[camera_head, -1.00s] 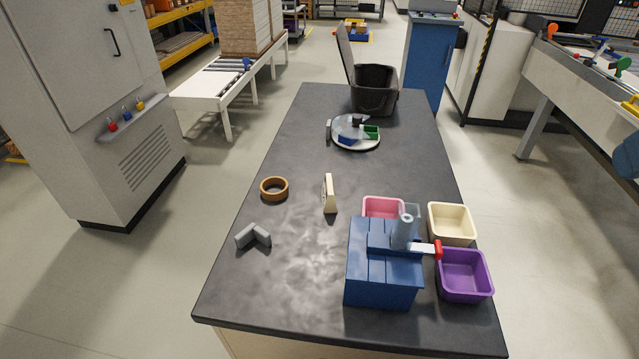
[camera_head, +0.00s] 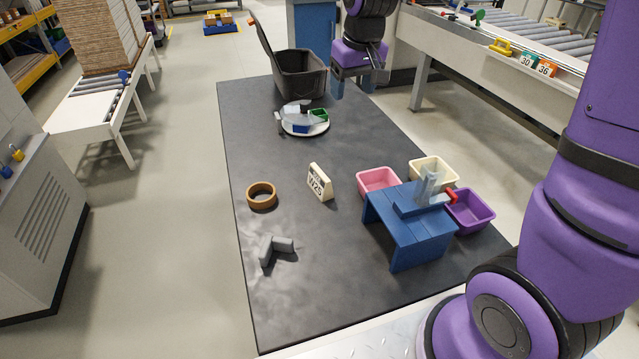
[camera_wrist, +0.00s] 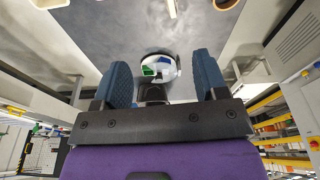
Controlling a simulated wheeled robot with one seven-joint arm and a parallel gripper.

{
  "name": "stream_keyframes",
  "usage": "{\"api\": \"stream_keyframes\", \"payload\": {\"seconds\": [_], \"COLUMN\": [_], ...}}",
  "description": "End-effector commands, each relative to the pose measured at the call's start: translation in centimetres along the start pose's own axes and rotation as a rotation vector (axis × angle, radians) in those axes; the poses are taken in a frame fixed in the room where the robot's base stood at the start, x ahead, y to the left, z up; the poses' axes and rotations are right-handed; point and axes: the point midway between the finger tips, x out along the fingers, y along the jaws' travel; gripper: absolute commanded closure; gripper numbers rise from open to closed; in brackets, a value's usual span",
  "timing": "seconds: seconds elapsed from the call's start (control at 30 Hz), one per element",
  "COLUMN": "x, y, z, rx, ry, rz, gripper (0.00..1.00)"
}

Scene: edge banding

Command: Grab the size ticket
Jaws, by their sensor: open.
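A cream upright sign (camera_head: 319,182) with dark print, the likely size ticket, stands on the dark table between the tape ring and the pink bin. Its print is only partly legible. In the wrist view a narrow cream edge, probably this sign (camera_wrist: 172,8), shows at the top. My gripper (camera_head: 354,87) is open and empty, raised near the far right of the table, beside the black bin and well away from the sign. In the wrist view its two blue fingers stand wide apart (camera_wrist: 163,78).
A round white tray (camera_head: 302,130) with small blue and green pieces lies beyond the sign, near the black bin (camera_head: 303,76). A brown tape ring (camera_head: 261,195), grey bracket (camera_head: 277,249), pink bin (camera_head: 377,182), cream bin (camera_head: 433,171), purple bin (camera_head: 470,212) and blue stand (camera_head: 409,225) share the table.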

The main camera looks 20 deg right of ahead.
Motion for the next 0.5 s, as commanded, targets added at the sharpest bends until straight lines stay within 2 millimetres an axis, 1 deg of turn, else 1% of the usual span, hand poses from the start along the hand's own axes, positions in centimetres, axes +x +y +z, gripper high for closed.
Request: {"api": "stream_keyframes", "payload": {"seconds": [0.03,0.17,0.2,0.37,0.4,0.5], "x": [2.0,6.6,8.0,14.3,15.8,19.3], "y": [-0.2,-0.6,-0.8,-1.4,-1.5,-1.9], "z": [-1.0,-3.2,-3.9,-5.7,-6.0,-6.6], "rx": [-0.006,-0.021,-0.026,-0.045,-0.049,-0.059], "ry": [-0.022,-0.061,-0.072,-0.119,-0.131,-0.153], "rz": [-0.001,-0.004,-0.004,-0.006,-0.006,-0.007], "gripper": [0.34,0.34,0.34,0.34,0.34,0.34]}}
